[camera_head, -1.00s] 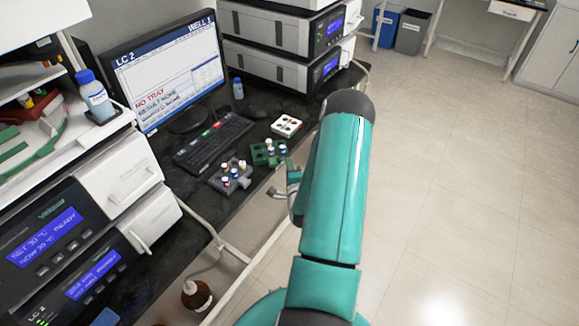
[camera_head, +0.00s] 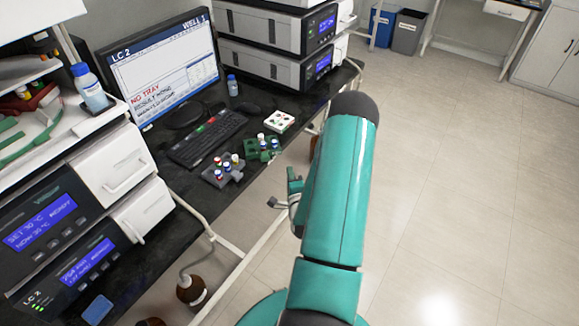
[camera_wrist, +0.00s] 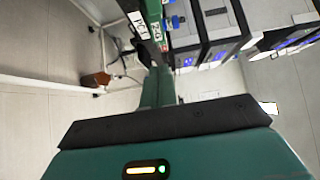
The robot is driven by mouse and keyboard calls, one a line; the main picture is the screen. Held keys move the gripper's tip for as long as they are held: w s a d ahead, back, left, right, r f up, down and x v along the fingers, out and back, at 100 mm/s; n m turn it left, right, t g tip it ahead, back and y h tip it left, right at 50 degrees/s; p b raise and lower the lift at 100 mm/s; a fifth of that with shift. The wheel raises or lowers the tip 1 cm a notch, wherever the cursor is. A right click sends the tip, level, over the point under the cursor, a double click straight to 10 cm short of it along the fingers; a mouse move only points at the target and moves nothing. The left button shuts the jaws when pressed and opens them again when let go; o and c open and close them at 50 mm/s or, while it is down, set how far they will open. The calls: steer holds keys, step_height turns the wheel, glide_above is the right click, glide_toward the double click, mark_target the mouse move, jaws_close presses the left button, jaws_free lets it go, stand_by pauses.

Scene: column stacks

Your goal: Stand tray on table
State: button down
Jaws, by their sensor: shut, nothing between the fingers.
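Three small trays stand on the black table (camera_head: 325,92) in the head view. A grey tray (camera_head: 222,174) holds several vials. A green tray (camera_head: 263,151) with vials stands behind it, and a white tray (camera_head: 280,122) with coloured spots lies farther back. My gripper is mostly hidden behind my teal arm in the head view; a teal and grey part of it shows just right of the table's front edge, apart from the trays. In the wrist view my gripper (camera_wrist: 153,20) is shut and empty.
A monitor (camera_head: 165,68) reading "NO TRAY" and a keyboard (camera_head: 207,138) stand behind the trays. Stacked instruments (camera_head: 275,45) fill the back, and white instruments (camera_head: 110,190) the left. A white rail runs along the front. A brown bottle (camera_head: 191,290) is low down. Floor at right is clear.

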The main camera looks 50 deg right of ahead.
mark_target(274, 151)
steer(key=s+a+r, duration=0.1)
steer(key=s, duration=0.5)
steer(key=w+d, duration=0.5)
steer(key=w, duration=0.7)
steer(key=shift+w+d+y, duration=0.15)
steer(key=shift+w+y, duration=0.05)
steer(key=shift+y, duration=0.1)
steer(key=w, duration=0.4)
steer(key=shift+w+a, duration=0.35)
steer(key=shift+w, duration=0.05)
steer(key=shift+s, duration=0.15)
